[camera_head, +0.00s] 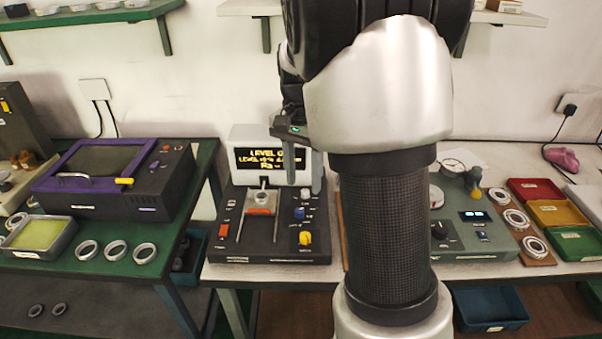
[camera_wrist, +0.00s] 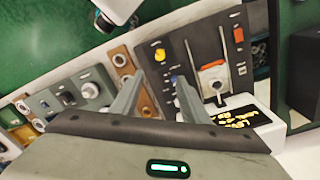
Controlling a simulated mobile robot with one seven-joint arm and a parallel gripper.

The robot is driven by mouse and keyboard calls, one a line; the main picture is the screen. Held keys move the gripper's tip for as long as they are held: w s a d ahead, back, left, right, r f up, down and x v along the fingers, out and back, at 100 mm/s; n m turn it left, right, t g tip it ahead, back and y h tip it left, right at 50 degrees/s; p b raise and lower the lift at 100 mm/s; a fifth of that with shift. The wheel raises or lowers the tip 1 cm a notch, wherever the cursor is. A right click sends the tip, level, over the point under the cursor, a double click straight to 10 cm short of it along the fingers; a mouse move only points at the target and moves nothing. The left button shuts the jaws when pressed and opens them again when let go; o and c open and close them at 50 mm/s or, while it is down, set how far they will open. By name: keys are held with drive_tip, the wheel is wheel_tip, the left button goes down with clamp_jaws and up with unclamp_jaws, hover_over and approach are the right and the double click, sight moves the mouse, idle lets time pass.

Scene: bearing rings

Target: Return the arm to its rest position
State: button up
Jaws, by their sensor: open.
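My arm (camera_head: 390,120) stands upright in the middle of the head view and hides part of the bench behind it. My gripper (camera_head: 304,184) hangs to the left of the arm, in front of the display of the dark test device (camera_head: 275,235). In the wrist view my gripper (camera_wrist: 157,88) has its two fingers apart with nothing between them. The test device also shows there, past the fingertips (camera_wrist: 192,55). Whether the fingers touch anything cannot be told, but they look clear of the device.
Three bearing rings (camera_head: 116,250) lie on the green bench at left, beside a tray with a yellow-green pad (camera_head: 38,235) and a purple-framed machine (camera_head: 115,180). At right are a grey-green device (camera_head: 475,235), rings on a wooden board (camera_head: 516,219) and coloured bins (camera_head: 556,212). Shelves (camera_head: 90,17) hang above.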

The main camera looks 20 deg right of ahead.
drive_tip(key=s+a+r+n+t+p, duration=0.3)
drive_tip(key=s+a+r+n+p, duration=0.1)
drive_tip(key=s+r, duration=0.5)
drive_tip(key=s+a+r+n+t+p, duration=0.3)
drive_tip(key=s+a+r+n+p, duration=0.2)
drive_tip(key=s+r, duration=0.5)
drive_tip(key=shift+s+r+n, duration=0.15)
drive_tip(key=shift+r+n, duration=0.05)
drive_tip(key=shift+n, duration=0.6)
